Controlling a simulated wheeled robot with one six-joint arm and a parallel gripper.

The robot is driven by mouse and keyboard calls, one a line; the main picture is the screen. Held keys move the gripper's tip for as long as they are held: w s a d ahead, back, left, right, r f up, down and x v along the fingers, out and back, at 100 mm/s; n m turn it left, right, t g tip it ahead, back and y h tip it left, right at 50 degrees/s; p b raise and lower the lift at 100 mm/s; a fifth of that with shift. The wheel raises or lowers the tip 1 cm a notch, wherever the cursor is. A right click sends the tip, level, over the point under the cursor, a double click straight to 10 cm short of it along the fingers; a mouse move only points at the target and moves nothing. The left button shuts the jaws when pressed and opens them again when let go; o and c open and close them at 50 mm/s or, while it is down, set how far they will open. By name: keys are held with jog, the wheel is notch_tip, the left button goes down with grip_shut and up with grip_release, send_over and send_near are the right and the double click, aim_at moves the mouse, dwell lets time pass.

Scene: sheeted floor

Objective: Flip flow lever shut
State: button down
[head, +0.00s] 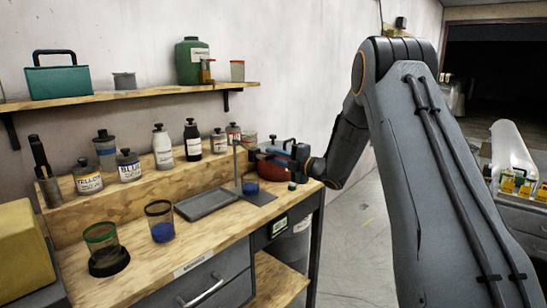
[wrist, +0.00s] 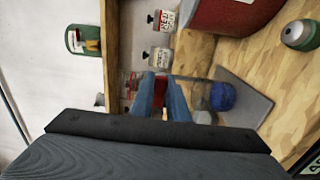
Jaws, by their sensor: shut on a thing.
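My gripper (wrist: 160,95) shows in the wrist view with its two blue-grey fingers closed on a narrow red piece (wrist: 159,90). I cannot tell for sure that this piece is the flow lever; the fingers hide much of it. In the head view my gripper (head: 264,152) is at the right end of the bench, by a thin upright rod (head: 236,165) on a dark base plate (head: 262,197). A cup of blue liquid (head: 250,187) stands on the plate; it also shows in the wrist view (wrist: 222,97), to the right of the fingers.
A red container (head: 275,166) stands close behind my gripper. Labelled bottles (head: 162,147) line the raised ledge. A grey tray (head: 207,204), a blue-filled cup (head: 160,224) and a green-rimmed cup (head: 102,243) stand on the bench. Bare wood lies between tray and front edge.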

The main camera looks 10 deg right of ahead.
dwell(0.3)
jog(key=c, duration=1.7)
grip_release()
jog(key=shift+d, duration=0.1)
jog(key=b+v, duration=0.2)
jog(key=v, duration=0.5)
jog(key=shift+s+d, duration=0.15)
jog(key=shift+s, duration=0.15)
jog(key=shift+f+m, duration=0.1)
jog(key=shift+m, duration=0.2)
